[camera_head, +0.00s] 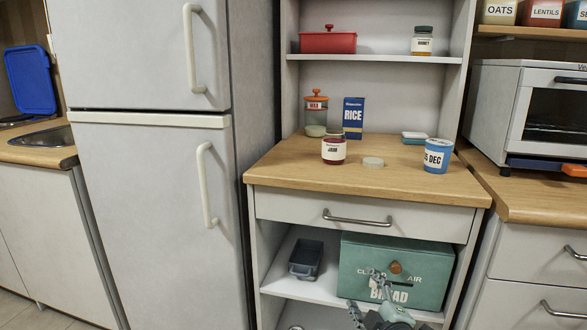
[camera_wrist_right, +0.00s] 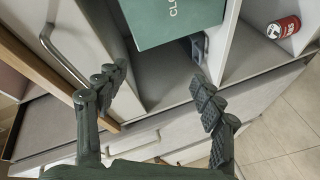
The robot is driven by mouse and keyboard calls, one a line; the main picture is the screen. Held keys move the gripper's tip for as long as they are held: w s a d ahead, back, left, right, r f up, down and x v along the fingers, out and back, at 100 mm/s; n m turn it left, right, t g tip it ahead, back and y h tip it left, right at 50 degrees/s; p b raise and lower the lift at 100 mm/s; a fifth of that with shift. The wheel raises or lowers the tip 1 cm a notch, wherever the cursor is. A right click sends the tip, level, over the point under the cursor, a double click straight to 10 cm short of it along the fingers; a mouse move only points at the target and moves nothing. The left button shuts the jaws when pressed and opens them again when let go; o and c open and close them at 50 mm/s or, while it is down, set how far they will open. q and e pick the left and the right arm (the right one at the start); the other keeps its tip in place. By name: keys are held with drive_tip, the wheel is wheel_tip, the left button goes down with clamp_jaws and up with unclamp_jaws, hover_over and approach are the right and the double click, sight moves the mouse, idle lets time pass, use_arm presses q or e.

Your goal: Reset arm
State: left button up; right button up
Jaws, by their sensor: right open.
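My right gripper (camera_head: 366,292) is at the bottom of the head view, in front of the green bread bin (camera_head: 352,262) on the lower shelf. Its fingers are spread and nothing is between them. In the right wrist view the two fingers of the gripper (camera_wrist_right: 158,78) are wide apart, with the bread bin (camera_wrist_right: 165,22) and shelf beyond them. The rest of my right arm is mostly out of the head view. My left gripper is not in view.
The drawer handle (camera_head: 357,218) juts out above the bread bin. A jam jar (camera_head: 333,148), rice box (camera_head: 353,118) and blue cup (camera_head: 437,156) stand on the wooden counter (camera_head: 290,167). A grey tray (camera_head: 306,259) sits left of the bin. The fridge (camera_head: 165,190) stands left.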

drive_tip(key=s+d+f+m+g+h, duration=0.2)
drive_tip(key=s+d+f+m+g, duration=0.2)
drive_tip(key=s+f, duration=0.5)
drive_tip(key=s+d+f+m+g+h, duration=0.1)
drive_tip(key=s+d+f+m+g, duration=0.25)
drive_tip(key=s+f, duration=0.6)
drive_tip(key=s+d+f+m+g, duration=0.3)
drive_tip(key=s+f+m+g, duration=0.2)
drive_tip(key=s+f, duration=0.7)
drive_tip(key=s, duration=0.3)
drive_tip(key=shift+s, duration=0.15)
drive_tip(key=shift+d, duration=0.1)
